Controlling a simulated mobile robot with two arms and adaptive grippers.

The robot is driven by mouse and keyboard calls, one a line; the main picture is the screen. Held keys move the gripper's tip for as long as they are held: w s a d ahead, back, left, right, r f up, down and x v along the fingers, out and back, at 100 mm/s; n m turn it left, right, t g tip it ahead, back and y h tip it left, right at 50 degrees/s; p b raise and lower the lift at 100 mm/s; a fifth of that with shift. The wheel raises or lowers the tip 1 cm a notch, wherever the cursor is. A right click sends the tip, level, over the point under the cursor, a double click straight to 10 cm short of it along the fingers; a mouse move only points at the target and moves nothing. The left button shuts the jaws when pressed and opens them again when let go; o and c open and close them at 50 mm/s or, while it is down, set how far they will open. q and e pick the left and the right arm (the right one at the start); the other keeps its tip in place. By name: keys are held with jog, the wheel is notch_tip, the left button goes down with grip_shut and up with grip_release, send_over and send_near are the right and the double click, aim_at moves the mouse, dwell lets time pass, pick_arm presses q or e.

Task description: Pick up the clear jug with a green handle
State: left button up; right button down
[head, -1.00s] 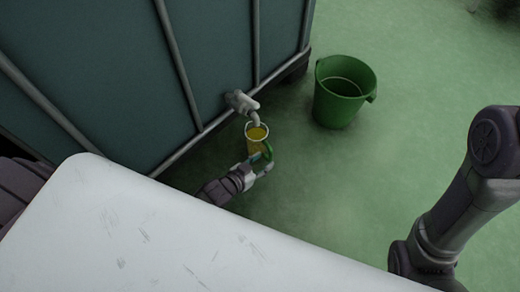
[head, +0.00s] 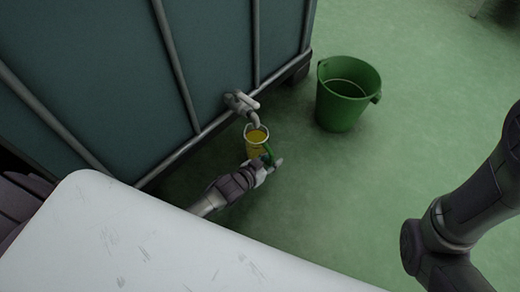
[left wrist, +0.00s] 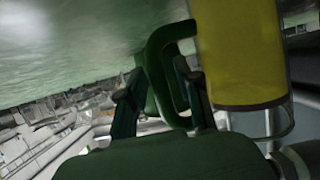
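The clear jug (head: 256,146) with yellow liquid in it stands below the spout of a tap. It also fills the upper right of the left wrist view (left wrist: 240,55). Its green handle (left wrist: 156,62) faces my left gripper. My left gripper (head: 269,166) is at the handle side of the jug, low near the floor. In the left wrist view its two fingers are apart, with the lower part of the handle between them; I see no clear grip. My right gripper is out of view.
A large dark tank in a metal frame (head: 182,80) stands behind the jug, with a grey tap (head: 241,103) above it. A green bucket (head: 342,105) stands to the right. A white tabletop (head: 120,235) is in front. Green floor lies open at right.

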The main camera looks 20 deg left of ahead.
pick_arm(q)
grip_shut()
jog(key=shift+r, duration=0.2)
dwell(0.3)
